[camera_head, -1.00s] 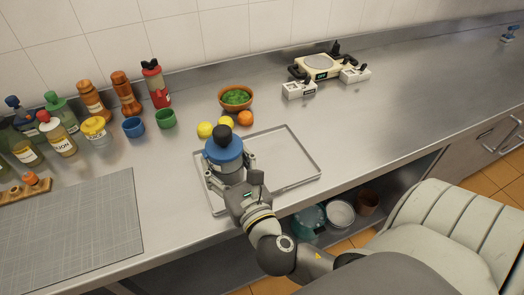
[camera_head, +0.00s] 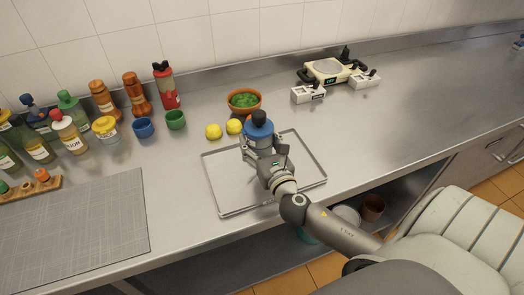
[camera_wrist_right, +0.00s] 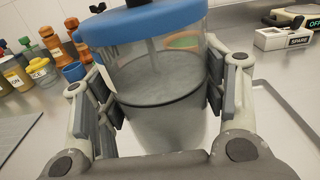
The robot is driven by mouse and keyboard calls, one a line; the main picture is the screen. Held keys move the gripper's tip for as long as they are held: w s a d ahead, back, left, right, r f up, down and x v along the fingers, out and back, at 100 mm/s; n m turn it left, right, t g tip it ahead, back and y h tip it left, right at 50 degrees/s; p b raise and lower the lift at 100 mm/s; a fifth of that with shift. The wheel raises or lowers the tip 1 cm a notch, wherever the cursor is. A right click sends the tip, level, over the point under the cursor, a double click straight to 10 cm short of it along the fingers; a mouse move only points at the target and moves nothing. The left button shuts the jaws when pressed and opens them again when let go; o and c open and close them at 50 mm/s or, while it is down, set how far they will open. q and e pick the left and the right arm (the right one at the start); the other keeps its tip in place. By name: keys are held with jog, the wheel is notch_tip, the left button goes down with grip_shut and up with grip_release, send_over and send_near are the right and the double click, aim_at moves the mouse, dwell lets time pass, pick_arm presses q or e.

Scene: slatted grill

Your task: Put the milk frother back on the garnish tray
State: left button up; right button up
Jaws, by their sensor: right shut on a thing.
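The milk frother (camera_head: 259,131) has a blue lid with a black knob and a clear and grey body. My right gripper (camera_head: 264,148) is shut around its body. In the right wrist view the frother (camera_wrist_right: 160,75) stands upright between the two finger pads (camera_wrist_right: 160,100). The garnish tray (camera_head: 228,185) is a flat, empty metal tray on the counter. The frother is over the tray's back middle part in the head view. Its base is hidden by the gripper, so I cannot tell whether it touches the tray. My left gripper is not in view.
Two lemons (camera_head: 223,129) and a bowl of greens (camera_head: 244,101) stand just behind the tray. Bottles and cups, including a green cup (camera_head: 175,119), are at the left, above a grey mat (camera_head: 80,230). A scale (camera_head: 331,70) stands at the back right. The right counter is clear.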

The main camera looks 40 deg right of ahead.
aim_at(262, 151)
jog(key=shift+w+d+f, duration=0.2)
jog(key=shift+d+f, duration=0.25)
jog(key=shift+f, duration=0.1)
jog(key=shift+d+f+b, duration=0.15)
jog(key=shift+f+b, duration=0.1)
jog(key=shift+f, duration=0.65)
jog(key=shift+d+f+b, duration=0.1)
jog(key=shift+f+b, duration=0.1)
jog(key=shift+f, duration=0.65)
jog(key=shift+f, duration=0.1)
jog(key=o, duration=1.5)
jog(key=shift+f, duration=0.1)
